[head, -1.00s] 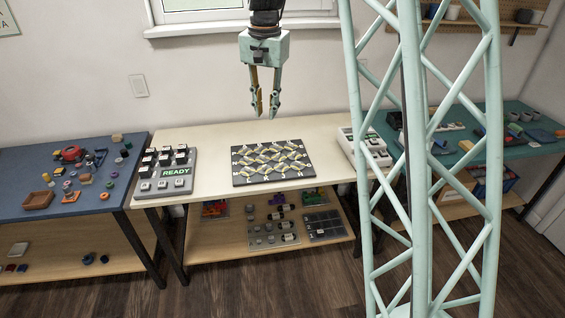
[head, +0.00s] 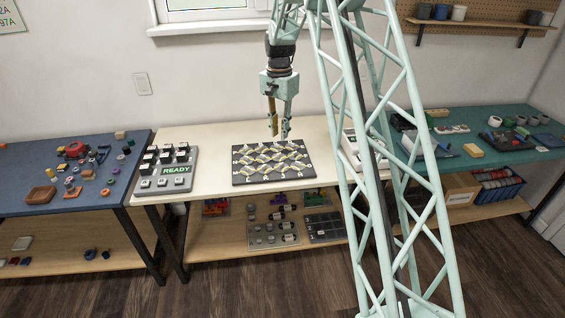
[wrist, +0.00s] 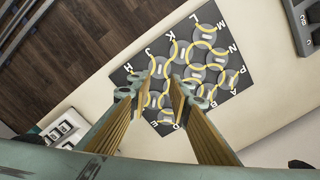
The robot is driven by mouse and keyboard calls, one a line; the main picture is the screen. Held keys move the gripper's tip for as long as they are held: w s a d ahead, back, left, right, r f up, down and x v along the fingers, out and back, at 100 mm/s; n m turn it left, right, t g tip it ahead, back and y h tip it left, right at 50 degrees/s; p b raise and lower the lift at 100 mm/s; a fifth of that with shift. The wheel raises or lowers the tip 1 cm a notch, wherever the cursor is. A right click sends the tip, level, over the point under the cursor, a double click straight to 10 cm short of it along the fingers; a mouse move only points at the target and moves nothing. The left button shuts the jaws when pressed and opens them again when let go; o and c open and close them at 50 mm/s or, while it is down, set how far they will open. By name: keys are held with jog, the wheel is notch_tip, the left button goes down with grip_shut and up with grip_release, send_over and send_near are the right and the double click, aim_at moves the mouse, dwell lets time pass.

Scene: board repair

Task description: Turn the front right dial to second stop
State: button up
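A dark square board (head: 237,181) lies on the pale middle table. It carries several round grey discs with yellow curved tracks and white letters along its edges. In the wrist view the board (wrist: 228,62) shows the discs more clearly, some hidden behind my fingers. I cannot tell for sure which disc, if any, is the front right dial, and no stop marks are readable. My gripper (head: 279,134) is above the board's back part, pointing down. In the wrist view my gripper (wrist: 160,92) has its two fingers apart with nothing between them.
A grey panel with dark-topped blocks and a READY sign (head: 176,170) stands at the left of the pale table. A white unit (head: 351,150) is at the right, partly behind my column. A blue table (head: 20,180) and a teal table (head: 480,158) hold several small items.

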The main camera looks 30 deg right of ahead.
aim_at(281, 166)
jog(key=shift+w+d+f, duration=0.2)
jog(key=shift+d+f, duration=0.1)
jog(key=shift+f, duration=0.25)
jog(key=shift+w+d+f, duration=0.2)
jog(key=shift+d+f, duration=0.05)
jog(key=shift+f, duration=0.25)
jog(key=shift+f, duration=0.15)
jog(key=shift+f+b, duration=1.35)
jog(key=shift+f, duration=5.4)
jog(key=shift+c, duration=0.5)
grip_shut()
